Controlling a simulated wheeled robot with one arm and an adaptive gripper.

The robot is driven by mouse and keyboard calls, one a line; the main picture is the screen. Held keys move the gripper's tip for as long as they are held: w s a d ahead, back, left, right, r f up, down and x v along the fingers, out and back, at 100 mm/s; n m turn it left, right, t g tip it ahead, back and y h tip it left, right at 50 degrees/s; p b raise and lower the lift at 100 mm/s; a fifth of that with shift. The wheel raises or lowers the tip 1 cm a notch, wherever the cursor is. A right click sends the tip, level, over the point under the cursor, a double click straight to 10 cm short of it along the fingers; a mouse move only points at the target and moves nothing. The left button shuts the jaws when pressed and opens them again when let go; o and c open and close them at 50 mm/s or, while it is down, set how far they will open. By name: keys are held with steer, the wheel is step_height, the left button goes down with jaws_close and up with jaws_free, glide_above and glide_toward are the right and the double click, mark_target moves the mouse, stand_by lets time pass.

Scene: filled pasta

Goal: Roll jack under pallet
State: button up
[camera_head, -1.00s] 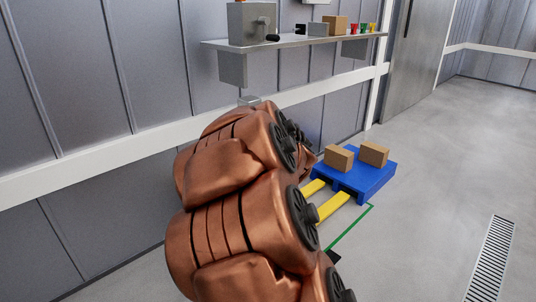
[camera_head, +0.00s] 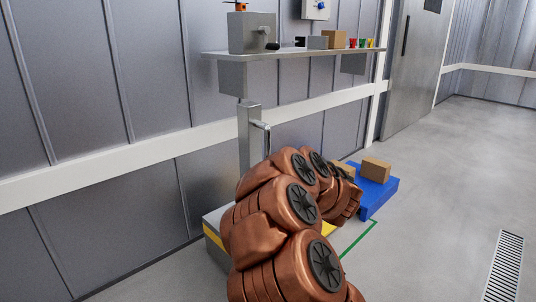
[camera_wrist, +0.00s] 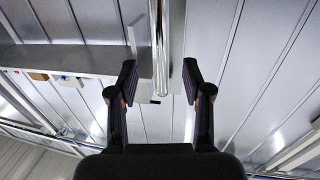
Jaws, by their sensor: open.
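The jack shows in the head view as a grey upright post (camera_head: 250,140) with a thin metal handle (camera_head: 267,135) at its top. The handle also shows in the wrist view (camera_wrist: 160,45). Its grey base has a yellow and black edge (camera_head: 213,236), and a bit of yellow fork (camera_head: 328,229) shows; my copper arm hides the rest. The blue pallet (camera_head: 378,201) lies beyond, partly hidden. My gripper (camera_wrist: 160,82) is open. In the wrist view the handle's end appears between its fingers, touching neither; depth is unclear. My gripper is not discernible in the head view.
Cardboard boxes (camera_head: 375,169) sit on the pallet. A wall shelf (camera_head: 290,53) above the jack holds a grey machine and small items. Green tape (camera_head: 358,239) marks the floor. Open floor and a drain grate (camera_head: 503,268) lie to the right.

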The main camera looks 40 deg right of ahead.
mark_target(268, 151)
steer(key=shift+b+x, duration=1.05)
steer(key=shift+x, duration=2.5)
jaws_close()
